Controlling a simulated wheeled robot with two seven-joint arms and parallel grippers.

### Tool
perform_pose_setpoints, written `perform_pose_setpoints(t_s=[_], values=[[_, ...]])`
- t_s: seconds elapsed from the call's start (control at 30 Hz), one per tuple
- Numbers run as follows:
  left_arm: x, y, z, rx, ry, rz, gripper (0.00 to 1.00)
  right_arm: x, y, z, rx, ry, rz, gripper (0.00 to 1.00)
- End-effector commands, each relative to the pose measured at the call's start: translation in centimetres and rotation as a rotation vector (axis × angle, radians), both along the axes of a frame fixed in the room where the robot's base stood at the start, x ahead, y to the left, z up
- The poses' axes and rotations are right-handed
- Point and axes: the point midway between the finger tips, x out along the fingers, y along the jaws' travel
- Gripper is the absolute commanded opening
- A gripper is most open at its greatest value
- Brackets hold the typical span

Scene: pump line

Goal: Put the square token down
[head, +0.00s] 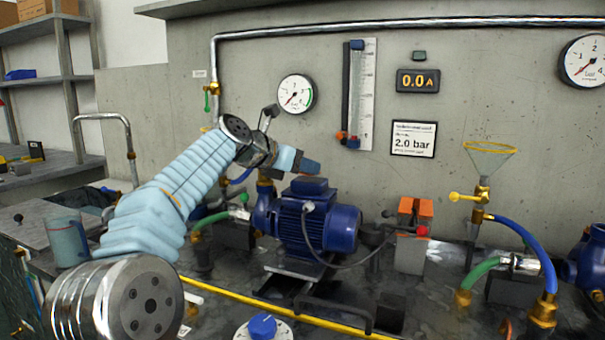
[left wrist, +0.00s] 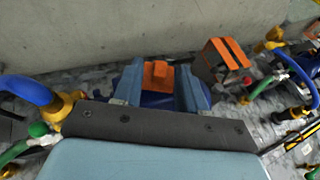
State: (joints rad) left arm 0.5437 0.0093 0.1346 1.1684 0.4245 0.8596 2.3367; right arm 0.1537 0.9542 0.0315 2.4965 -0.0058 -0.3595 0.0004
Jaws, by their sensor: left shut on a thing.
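My left gripper (head: 308,166) reaches in from the left and hangs above the blue pump motor (head: 318,225) in the head view. In the left wrist view its two blue-grey fingers (left wrist: 160,90) are shut on an orange piece (left wrist: 158,74), which I take to be the square token. The piece has a raised block in its middle and sits over the blue motor in that view. In the head view I cannot make out the token at the fingertips. My right gripper is in neither view.
A grey block with orange top parts (head: 411,236) stands right of the motor and shows in the left wrist view (left wrist: 222,62). A yellow-rimmed funnel (head: 488,158), blue and green hoses and a black cable crowd the bench. The concrete wall (head: 250,60) carries gauges.

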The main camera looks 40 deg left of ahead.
Motion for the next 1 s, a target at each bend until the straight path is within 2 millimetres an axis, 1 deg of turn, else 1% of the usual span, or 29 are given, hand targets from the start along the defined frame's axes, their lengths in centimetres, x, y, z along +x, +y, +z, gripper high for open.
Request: perform_pose_setpoints(t_s=[0.03,0.07,0.27,0.4,0.43,0.57,0.6,0.83,0.9,1.0], values=[[0.0,0.0,-1.1,-0.001,0.000,0.001,0.13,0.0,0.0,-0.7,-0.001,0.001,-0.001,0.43],[0.0,0.0,-1.3,0.000,0.000,0.001,0.13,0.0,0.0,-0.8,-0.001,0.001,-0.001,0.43],[0.0,0.0,-1.1,0.001,-0.001,0.000,0.13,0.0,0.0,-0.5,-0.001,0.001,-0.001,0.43],[0.0,-0.1,-1.4,0.001,-0.001,0.000,0.13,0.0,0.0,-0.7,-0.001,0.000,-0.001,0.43],[0.0,-0.1,-1.4,0.001,-0.001,0.000,0.44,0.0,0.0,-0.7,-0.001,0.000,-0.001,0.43],[0.0,-0.1,-1.3,0.001,-0.001,0.000,0.64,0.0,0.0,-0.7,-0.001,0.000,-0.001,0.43],[0.0,-0.1,-1.3,0.001,-0.001,0.000,0.67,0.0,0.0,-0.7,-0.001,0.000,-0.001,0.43],[0.0,-0.1,-1.3,0.001,-0.001,0.000,0.67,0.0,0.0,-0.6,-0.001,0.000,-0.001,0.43],[0.0,-0.1,-0.9,0.001,-0.002,0.000,0.67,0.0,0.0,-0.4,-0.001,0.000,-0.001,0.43],[-1.1,0.0,-0.6,0.001,-0.003,0.001,0.67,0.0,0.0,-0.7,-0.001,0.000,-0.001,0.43]])
